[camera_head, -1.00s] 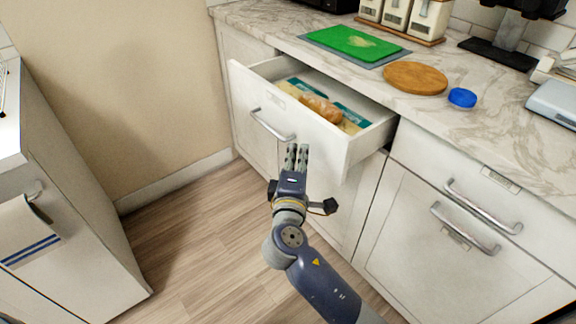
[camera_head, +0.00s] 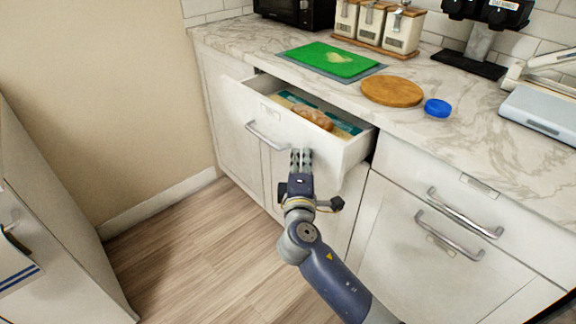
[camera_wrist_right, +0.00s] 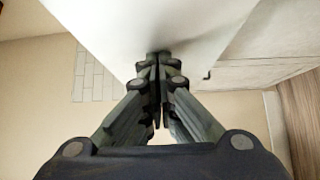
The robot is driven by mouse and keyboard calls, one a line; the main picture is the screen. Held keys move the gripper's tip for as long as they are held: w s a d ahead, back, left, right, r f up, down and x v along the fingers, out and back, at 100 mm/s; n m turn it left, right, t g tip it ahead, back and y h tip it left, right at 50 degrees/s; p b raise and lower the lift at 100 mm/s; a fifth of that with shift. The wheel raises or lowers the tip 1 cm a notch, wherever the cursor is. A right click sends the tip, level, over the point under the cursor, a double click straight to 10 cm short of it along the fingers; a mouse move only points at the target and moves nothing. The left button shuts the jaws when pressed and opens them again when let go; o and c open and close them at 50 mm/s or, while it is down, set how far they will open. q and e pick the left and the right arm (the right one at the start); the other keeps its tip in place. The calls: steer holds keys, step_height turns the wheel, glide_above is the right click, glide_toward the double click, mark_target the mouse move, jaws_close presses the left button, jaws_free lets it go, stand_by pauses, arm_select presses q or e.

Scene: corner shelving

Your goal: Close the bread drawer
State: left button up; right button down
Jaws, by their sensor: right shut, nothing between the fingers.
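The white bread drawer (camera_head: 330,160) is part way out of the counter cabinet in the head view, with a loaf of bread (camera_head: 313,117) inside. Its metal handle (camera_head: 266,136) is on the left part of its front. My right gripper (camera_head: 301,152) is shut and empty, with its fingertips at the drawer front, right of the handle. In the right wrist view the shut fingers (camera_wrist_right: 157,65) point at a white surface, which looks like the drawer front (camera_wrist_right: 140,25). Whether they touch it is hard to tell. My left gripper is not in view.
On the marble counter (camera_head: 450,130) are a green cutting board (camera_head: 330,59), a round wooden board (camera_head: 392,91) and a blue lid (camera_head: 438,108). A closed drawer with a handle (camera_head: 464,213) is to the right. A white cabinet stands at the left, with open floor (camera_head: 190,260) between.

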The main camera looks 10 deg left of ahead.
mark_target(315, 155)
steer(key=w+d, duration=0.3)
steer(key=shift+w, duration=0.35)
steer(key=w+d, duration=0.1)
steer(key=w, duration=0.1)
steer(key=w+d, duration=0.2)
steer(key=w+d+b, duration=0.1)
steer(key=w, duration=0.1)
steer(key=shift+d+f, duration=0.1)
steer(key=shift+d, duration=0.3)
steer(key=shift+w+d, duration=0.4)
steer(key=shift+w, duration=0.15)
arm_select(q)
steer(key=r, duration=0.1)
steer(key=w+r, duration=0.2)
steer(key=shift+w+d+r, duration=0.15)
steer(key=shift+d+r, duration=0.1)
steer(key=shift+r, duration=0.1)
arm_select(e)
steer(key=shift+w+d, duration=0.1)
steer(key=shift+r, duration=0.25)
